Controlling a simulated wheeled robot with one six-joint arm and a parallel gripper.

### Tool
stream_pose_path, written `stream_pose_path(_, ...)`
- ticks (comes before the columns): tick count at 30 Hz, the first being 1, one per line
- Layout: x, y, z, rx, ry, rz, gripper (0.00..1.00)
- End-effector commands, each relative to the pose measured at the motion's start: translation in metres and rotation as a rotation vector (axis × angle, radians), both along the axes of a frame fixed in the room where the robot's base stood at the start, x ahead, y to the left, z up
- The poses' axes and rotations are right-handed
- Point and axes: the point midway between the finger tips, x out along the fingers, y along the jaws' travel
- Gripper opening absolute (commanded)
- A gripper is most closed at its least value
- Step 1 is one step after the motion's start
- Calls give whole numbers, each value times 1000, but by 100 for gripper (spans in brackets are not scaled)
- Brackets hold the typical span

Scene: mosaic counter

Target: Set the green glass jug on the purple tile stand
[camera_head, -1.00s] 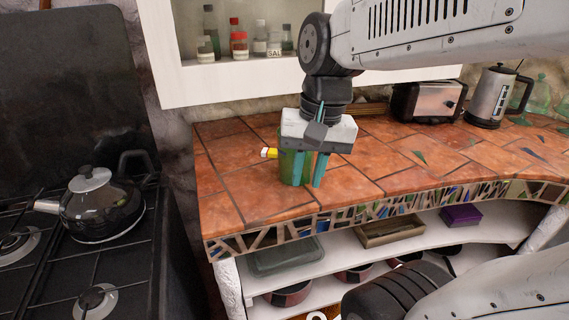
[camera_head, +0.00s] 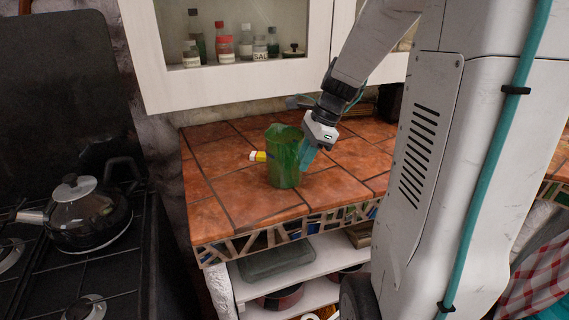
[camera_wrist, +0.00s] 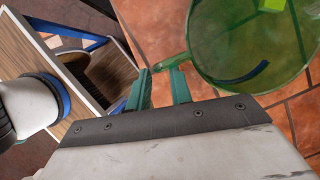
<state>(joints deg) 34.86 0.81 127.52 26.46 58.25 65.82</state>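The green glass jug (camera_head: 285,157) stands upright on the terracotta tile counter. In the wrist view its round open mouth and wall (camera_wrist: 225,65) fill the upper right. My gripper (camera_head: 305,160) is tilted at the jug's right side, fingers pointing down. In the wrist view the two teal fingers (camera_wrist: 160,72) stand apart with a gap. A narrow green handle part (camera_wrist: 172,62) of the jug lies at the fingertips; I cannot tell whether they touch it. I do not see a purple tile stand in the present views; my arm hides much of the counter's right.
A small yellow-and-white item (camera_head: 259,156) lies beside the jug on its left. A wall cabinet (camera_head: 150,60) with jars hangs above. Bare tiles (camera_head: 240,200) lie at the counter's left front.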

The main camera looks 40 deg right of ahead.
Motion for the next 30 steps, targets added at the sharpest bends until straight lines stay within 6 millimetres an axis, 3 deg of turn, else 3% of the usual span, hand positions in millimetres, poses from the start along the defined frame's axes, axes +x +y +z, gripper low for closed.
stream_pose_path(6, 4, 9, -23, 0, 0, 1, 21)
stream_pose_path(13, 5, 9, -24, 0, 0, 1, 21)
stream_pose_path(14, 5, 9, -24, -1, 0, 2, 18)
stream_pose_path(16, 5, 9, -24, -1, 0, 2, 0)
stream_pose_path(30, 5, 8, -19, -3, -3, 2, 0)
